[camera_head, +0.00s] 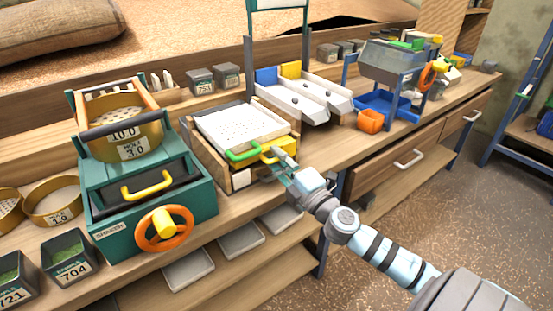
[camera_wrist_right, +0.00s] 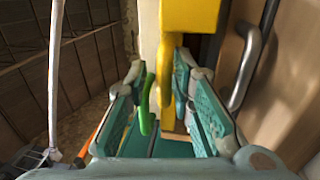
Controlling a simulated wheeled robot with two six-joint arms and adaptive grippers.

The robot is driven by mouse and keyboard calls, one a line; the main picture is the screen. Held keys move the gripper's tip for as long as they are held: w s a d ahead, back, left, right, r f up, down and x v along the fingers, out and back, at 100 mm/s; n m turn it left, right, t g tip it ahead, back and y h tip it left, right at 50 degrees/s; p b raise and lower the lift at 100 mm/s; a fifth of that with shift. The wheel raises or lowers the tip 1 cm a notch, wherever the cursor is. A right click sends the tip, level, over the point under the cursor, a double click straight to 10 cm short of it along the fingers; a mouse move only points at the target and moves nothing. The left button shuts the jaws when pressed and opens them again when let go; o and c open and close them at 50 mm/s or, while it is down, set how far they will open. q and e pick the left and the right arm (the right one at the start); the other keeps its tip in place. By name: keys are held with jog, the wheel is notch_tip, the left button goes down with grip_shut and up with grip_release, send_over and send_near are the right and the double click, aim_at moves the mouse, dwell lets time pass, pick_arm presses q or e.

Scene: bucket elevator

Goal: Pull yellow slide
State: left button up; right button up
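The yellow slide (camera_head: 281,147) is at the front right of a wooden box with a white perforated screen (camera_head: 230,125). Its yellow handle points toward me, beside a green handle (camera_head: 242,155). My right gripper (camera_head: 284,166) is at the yellow handle and partly hides it. In the right wrist view, the yellow slide (camera_wrist_right: 190,17) reaches down between the open fingers of my right gripper (camera_wrist_right: 163,80). The green handle (camera_wrist_right: 147,105) also shows between them, nearer the left finger. I cannot tell whether either finger touches the yellow handle. My left gripper is out of view.
A green shaker (camera_head: 150,200) with an orange wheel stands left of the box. Metal trays (camera_head: 240,241) lie on the shelf below. The floor at right is clear.

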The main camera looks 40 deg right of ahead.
jog(key=shift+s+d+f, duration=0.1)
jog(key=shift+d+f, duration=0.05)
jog(key=s+f, duration=0.2)
jog(key=s, duration=0.9)
jog(key=shift+s, duration=0.4)
